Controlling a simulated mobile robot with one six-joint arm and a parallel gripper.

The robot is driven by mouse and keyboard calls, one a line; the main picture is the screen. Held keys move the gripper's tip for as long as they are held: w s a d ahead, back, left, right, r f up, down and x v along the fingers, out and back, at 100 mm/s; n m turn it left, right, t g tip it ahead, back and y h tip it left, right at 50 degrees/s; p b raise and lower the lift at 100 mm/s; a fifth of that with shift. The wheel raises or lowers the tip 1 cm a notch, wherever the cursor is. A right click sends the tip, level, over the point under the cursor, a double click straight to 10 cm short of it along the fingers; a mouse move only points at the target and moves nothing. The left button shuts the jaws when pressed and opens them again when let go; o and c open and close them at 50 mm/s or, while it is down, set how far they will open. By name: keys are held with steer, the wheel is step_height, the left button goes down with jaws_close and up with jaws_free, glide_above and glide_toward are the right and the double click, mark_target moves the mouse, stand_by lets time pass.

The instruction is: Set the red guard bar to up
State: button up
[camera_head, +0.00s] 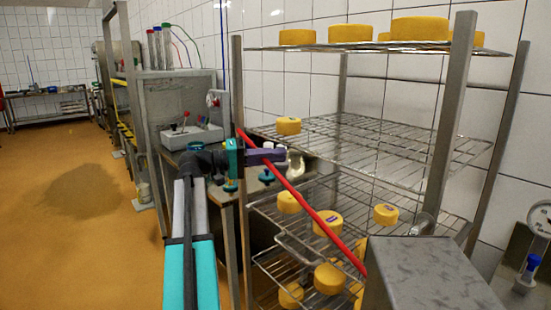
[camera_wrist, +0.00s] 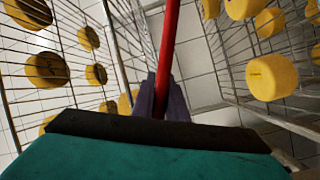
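The red guard bar (camera_head: 315,216) runs slantwise across the front of the wire rack in the head view. Its upper left end is near a rack post and its lower right end meets a grey metal box. My gripper (camera_head: 267,156), with purple fingers, is at the upper left part of the bar. In the wrist view the red bar (camera_wrist: 168,45) passes between the dark purple fingers of my gripper (camera_wrist: 163,98), which lie close against it on both sides. The teal gripper body hides the near part of the bar there.
The wire rack (camera_head: 375,150) holds several yellow cheeses behind the bar. The grey metal box (camera_head: 425,275) stands in the right foreground. A grey control box (camera_head: 192,136) with levers is left of the rack. The orange floor (camera_head: 80,220) at left is clear.

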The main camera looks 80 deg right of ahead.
steer(key=shift+o, duration=0.6)
steer(key=shift+w+r, duration=0.1)
steer(key=shift+w, duration=0.1)
steer(key=v, duration=1.3)
steer(key=shift+w+b, duration=0.3)
steer(key=shift+b, duration=0.05)
